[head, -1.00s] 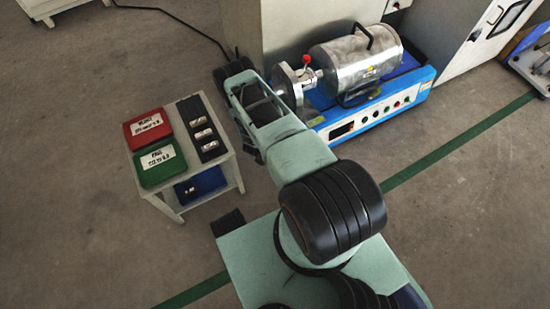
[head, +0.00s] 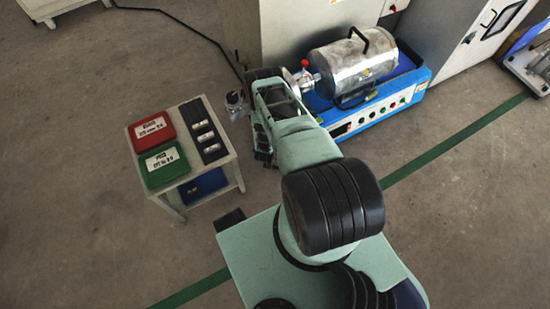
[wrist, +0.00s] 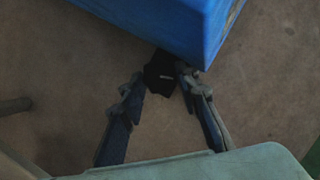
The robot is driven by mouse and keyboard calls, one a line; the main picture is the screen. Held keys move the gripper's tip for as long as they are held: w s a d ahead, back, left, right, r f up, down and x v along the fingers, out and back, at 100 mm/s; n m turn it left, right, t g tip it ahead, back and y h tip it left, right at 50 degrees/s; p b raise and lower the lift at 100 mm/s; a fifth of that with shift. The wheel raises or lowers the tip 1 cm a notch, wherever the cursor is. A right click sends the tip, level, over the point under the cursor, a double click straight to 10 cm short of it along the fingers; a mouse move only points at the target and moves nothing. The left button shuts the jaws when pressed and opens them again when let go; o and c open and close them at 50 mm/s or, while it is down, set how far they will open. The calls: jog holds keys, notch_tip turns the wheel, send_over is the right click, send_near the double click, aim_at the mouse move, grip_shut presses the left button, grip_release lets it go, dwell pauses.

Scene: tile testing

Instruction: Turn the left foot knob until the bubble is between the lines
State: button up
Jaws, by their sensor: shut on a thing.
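In the wrist view, the black foot knob (wrist: 158,70) sits under the corner of the machine's blue base (wrist: 180,22). My gripper (wrist: 166,82) has one finger on each side of the knob and is shut on it. In the head view, the blue base (head: 405,101) carries a shiny metal drum (head: 352,68). My arm hides its left end and the knob there. No bubble or level lines can be made out in either view.
A small table (head: 226,167) left of my arm holds a red box (head: 152,130), a green box (head: 163,163) and a black tray with pale pieces (head: 203,134). A blue bin (head: 203,187) is on its lower shelf. A grey cabinet stands behind the machine.

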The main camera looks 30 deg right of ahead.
jog(key=o, duration=1.2)
jog(key=shift+c, duration=0.2)
jog(key=shift+r, duration=0.15)
jog(key=v, duration=0.7)
jog(key=shift+a+r, duration=0.2)
jog(key=shift+r, duration=0.1)
jog(key=shift+s, duration=0.15)
